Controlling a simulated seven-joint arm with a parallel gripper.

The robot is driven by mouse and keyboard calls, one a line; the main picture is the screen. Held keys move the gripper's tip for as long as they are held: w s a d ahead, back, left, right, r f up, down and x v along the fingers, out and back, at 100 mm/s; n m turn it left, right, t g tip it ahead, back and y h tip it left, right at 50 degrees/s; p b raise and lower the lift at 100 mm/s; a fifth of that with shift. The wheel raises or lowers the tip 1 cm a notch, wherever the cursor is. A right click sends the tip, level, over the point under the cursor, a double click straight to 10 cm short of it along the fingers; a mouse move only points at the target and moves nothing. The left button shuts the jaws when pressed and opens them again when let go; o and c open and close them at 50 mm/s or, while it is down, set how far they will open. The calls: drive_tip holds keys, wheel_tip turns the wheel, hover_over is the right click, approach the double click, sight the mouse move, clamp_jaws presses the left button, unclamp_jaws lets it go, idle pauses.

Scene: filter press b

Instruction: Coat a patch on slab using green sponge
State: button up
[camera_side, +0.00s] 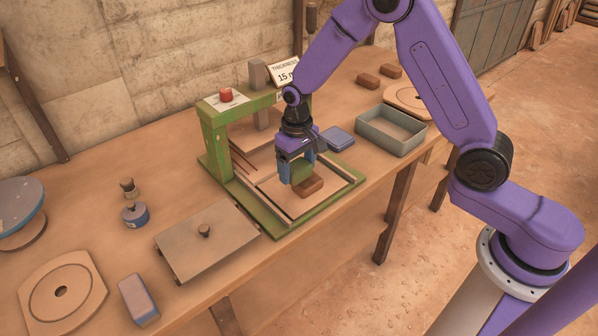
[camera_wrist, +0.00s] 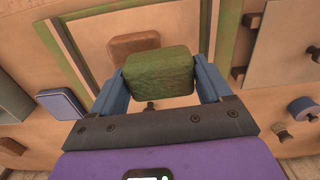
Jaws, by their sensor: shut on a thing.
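My gripper (camera_side: 299,176) is shut on the green sponge (camera_wrist: 160,73), with one blue finger on each side of it. In the side view the sponge (camera_side: 302,170) shows between the fingers, partly hidden by them. It is over the flat pale brown slab (camera_side: 291,206) inside the base of the green press. I cannot tell whether the sponge touches the slab. A brown block (camera_side: 308,187) lies on the slab, close to the fingers. It also shows just beyond the sponge in the wrist view (camera_wrist: 134,44).
The green press frame (camera_side: 214,150) with a red knob (camera_side: 226,95) stands left of my gripper. A blue block (camera_side: 340,138) and a grey tray (camera_side: 391,131) are to the right. A knobbed plate (camera_side: 207,242) lies in front left.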

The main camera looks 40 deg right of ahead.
drive_tip(key=shift+r, duration=2.4)
